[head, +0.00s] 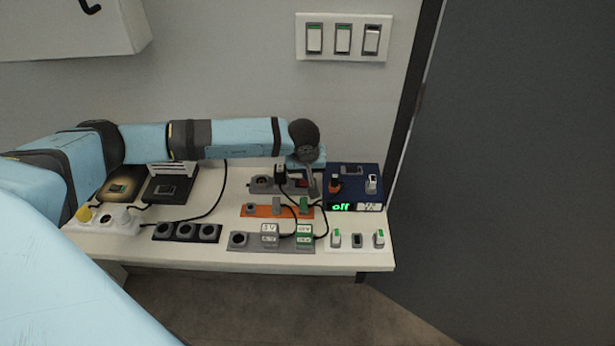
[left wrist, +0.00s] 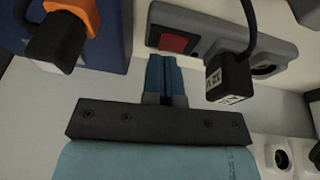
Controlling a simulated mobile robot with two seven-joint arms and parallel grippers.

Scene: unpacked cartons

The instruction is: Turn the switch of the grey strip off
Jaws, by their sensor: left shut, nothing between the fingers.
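The grey strip (head: 262,188) lies at the back of the table, with a black plug (head: 280,173) in one socket. Its red switch (head: 302,183) is at its right end, partly hidden by my gripper. In the left wrist view the strip (left wrist: 215,32) shows the red switch (left wrist: 178,42) and a black adapter (left wrist: 229,77); I cannot tell which way the switch is tilted. My left gripper (left wrist: 165,60) is shut and empty, its blue fingertips close to the switch; contact is unclear. In the head view, the gripper (head: 311,182) is over the strip's right end. My right gripper is not in view.
A blue box (head: 358,178) with an orange plug and "off" display stands right of the strip. An orange strip (head: 262,211), another grey strip (head: 268,249) with adapters and a white switch panel (head: 346,245) lie in front. Cables cross the table.

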